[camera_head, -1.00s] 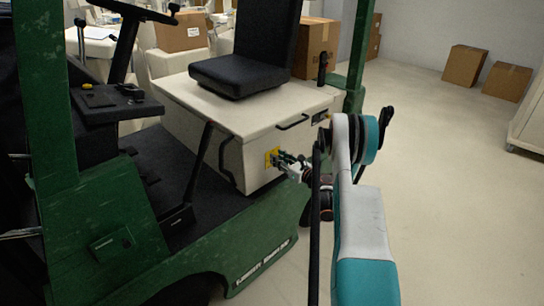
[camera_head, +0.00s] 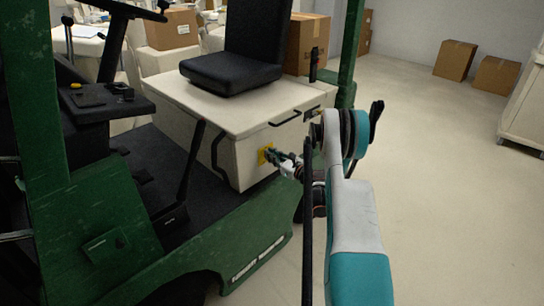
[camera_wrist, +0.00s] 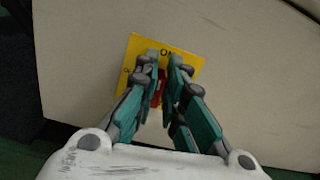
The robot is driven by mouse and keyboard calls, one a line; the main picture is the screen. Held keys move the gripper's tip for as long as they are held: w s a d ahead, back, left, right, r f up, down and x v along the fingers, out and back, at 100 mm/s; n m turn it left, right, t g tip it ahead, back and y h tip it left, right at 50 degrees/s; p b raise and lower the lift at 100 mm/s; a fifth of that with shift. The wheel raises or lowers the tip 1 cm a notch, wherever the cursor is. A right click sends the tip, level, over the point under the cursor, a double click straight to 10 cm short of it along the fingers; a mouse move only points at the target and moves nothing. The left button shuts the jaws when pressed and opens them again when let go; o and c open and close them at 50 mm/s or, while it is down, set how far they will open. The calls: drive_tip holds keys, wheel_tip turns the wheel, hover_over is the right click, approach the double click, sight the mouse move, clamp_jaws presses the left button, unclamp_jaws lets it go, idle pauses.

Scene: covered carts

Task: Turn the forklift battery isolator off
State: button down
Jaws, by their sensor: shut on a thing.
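The battery isolator is a red handle (camera_wrist: 158,88) on a yellow plate (camera_wrist: 134,47) marked "ON" at its top edge in the wrist view. The plate also shows in the head view (camera_head: 263,155), on the side of the cream battery box (camera_head: 238,158) under the seat of the green forklift (camera_head: 215,245). My gripper (camera_wrist: 164,76) is at the plate, with its fingers on both sides of the red handle and shut on it. The fingers hide part of the handle and of the plate's lettering, so the handle's exact angle is hard to tell.
A black seat (camera_head: 235,70) sits on the box lid. A black grab handle (camera_head: 285,118) is on the box above the isolator. A black lever (camera_head: 190,165) stands to its left. The floor (camera_head: 440,200) at the right is clear, with cardboard boxes (camera_head: 455,60) at the back.

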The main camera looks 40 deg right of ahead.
drive_tip(key=n, duration=0.4)
drive_tip(key=a+f+n, duration=0.1)
drive_tip(key=n, duration=0.8)
drive_tip(key=shift+s+a+f, duration=0.1)
drive_tip(key=shift+a+f, duration=0.05)
drive_tip(key=shift+a, duration=0.1)
drive_tip(key=shift+f+n, duration=0.25)
drive_tip(key=shift+n, duration=1.45)
drive_tip(key=shift+a+n, duration=0.1)
drive_tip(key=shift+n, duration=0.2)
drive_tip(key=c, duration=1.7)
unclamp_jaws()
drive_tip(key=shift+r, duration=0.1)
